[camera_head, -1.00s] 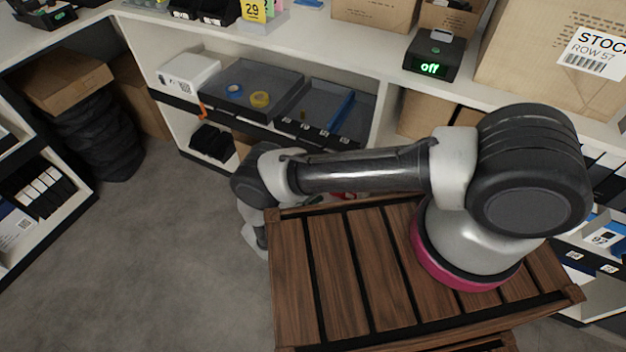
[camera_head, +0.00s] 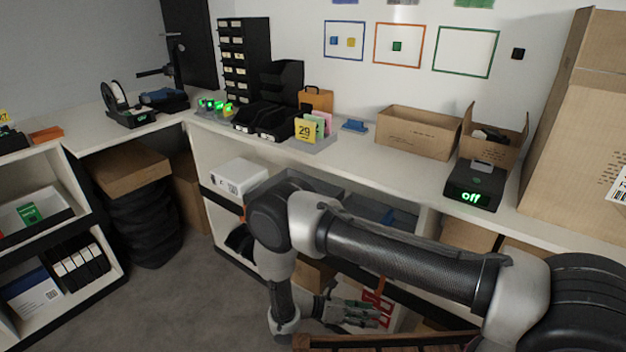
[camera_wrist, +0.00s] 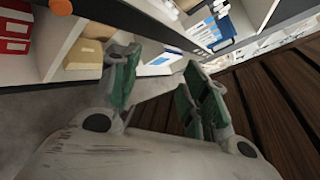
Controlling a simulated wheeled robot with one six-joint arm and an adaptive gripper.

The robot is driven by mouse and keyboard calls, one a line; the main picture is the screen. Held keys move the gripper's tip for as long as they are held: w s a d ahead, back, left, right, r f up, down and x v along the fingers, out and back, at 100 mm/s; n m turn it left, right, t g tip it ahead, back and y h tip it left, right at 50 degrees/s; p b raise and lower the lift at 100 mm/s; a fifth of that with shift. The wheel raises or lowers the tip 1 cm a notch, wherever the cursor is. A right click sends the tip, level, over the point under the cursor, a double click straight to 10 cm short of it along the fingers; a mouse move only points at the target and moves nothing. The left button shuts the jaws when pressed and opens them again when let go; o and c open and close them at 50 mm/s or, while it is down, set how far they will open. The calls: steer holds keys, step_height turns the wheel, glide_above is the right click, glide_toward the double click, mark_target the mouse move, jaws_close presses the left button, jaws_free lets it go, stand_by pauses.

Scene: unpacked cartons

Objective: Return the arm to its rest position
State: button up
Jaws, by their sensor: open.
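My arm stretches from the lower right across the head view, bent at the elbow, with its forearm hanging down. My gripper (camera_head: 352,312) is low, in front of the lower shelf of the counter. In the wrist view my gripper (camera_wrist: 160,82) has its two green-padded fingers spread apart, with nothing between them. Its fingertips point towards the shelf openings.
The white counter (camera_head: 375,170) runs along the wall. On it are an open carton (camera_head: 418,133), a black device reading "off" (camera_head: 474,186) and a large carton (camera_head: 580,140). A white box (camera_head: 238,177) sits on a shelf below. Grey floor (camera_head: 185,310) is clear at left.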

steer(key=d+r+m+g+y, duration=0.2)
steer(key=r+m+y, duration=0.35)
steer(key=r, duration=0.95)
steer(key=d+r+m+g+y, duration=0.25)
steer(key=r+m, duration=0.65)
steer(key=r, duration=0.5)
steer(key=s+d+r+m+t+y, duration=0.2)
steer(key=s+d+r+m+t, duration=0.1)
steer(key=r, duration=0.5)
steer(key=s+d+r+m+t+y, duration=0.2)
steer(key=s+d+r+m, duration=0.2)
steer(key=r, duration=0.5)
steer(key=s+d+r+m+t+y, duration=0.2)
steer(key=s+d+r+m+t, duration=0.1)
steer(key=s+d+r, duration=0.3)
steer(key=d+r+m, duration=0.1)
steer(key=d+r, duration=0.1)
steer(key=d, duration=0.1)
steer(key=shift+s+r+t+y, duration=0.25)
steer(key=shift+r+t+y, duration=0.1)
steer(key=shift+r+y, duration=0.05)
steer(key=shift+d, duration=0.1)
